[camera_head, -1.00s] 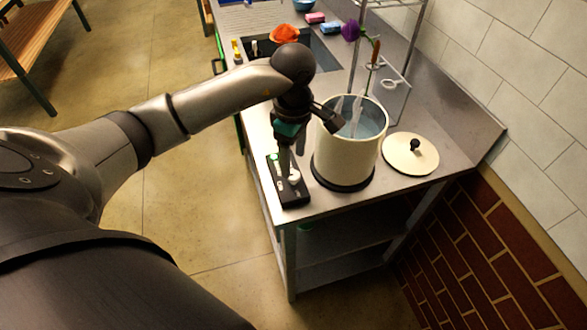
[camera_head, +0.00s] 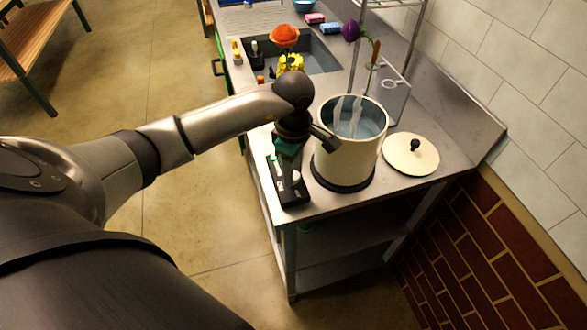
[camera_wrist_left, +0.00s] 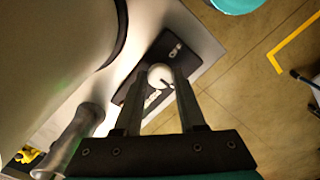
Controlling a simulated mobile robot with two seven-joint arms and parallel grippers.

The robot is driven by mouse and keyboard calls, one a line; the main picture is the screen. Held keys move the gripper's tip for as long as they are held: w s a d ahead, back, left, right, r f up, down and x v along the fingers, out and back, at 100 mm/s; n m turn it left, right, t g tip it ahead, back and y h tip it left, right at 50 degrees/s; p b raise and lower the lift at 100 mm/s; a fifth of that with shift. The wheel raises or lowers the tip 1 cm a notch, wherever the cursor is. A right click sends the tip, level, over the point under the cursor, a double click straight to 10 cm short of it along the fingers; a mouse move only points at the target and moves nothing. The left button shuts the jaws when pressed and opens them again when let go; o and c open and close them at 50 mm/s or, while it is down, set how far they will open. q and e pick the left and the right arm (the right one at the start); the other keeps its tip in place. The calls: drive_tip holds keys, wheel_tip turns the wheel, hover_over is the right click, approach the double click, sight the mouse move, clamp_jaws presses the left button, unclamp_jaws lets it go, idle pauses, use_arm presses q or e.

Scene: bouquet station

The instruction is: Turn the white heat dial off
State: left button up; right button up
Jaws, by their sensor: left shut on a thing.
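The white heat dial (camera_wrist_left: 160,76) is a round white knob with a dark pointer line, on a black control panel (camera_head: 292,191) at the counter's near left corner. In the left wrist view the dial sits between the two fingertips of my left gripper (camera_wrist_left: 158,84), which is shut on it. In the head view my left gripper (camera_head: 287,172) points down over the panel and hides most of the dial. A cream pot (camera_head: 345,158) with water and pale utensils stands right beside the panel. My right gripper is in neither view.
A cream lid (camera_head: 410,160) with a black knob lies right of the pot. Behind are a sink (camera_head: 318,58), an orange and a yellow item, sponges and a wire rack.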

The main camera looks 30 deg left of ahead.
use_arm(q)
clamp_jaws()
drive_tip(key=shift+n, duration=0.3)
drive_tip(key=n, duration=1.2)
drive_tip(key=shift+r+n+p, duration=0.1)
drive_tip(key=shift+n+p, duration=0.2)
drive_tip(key=shift+p, duration=0.1)
drive_tip(key=n+p, duration=0.1)
drive_tip(key=n, duration=0.3)
drive_tip(key=shift+n, duration=0.4)
drive_tip(key=o, duration=0.6)
unclamp_jaws()
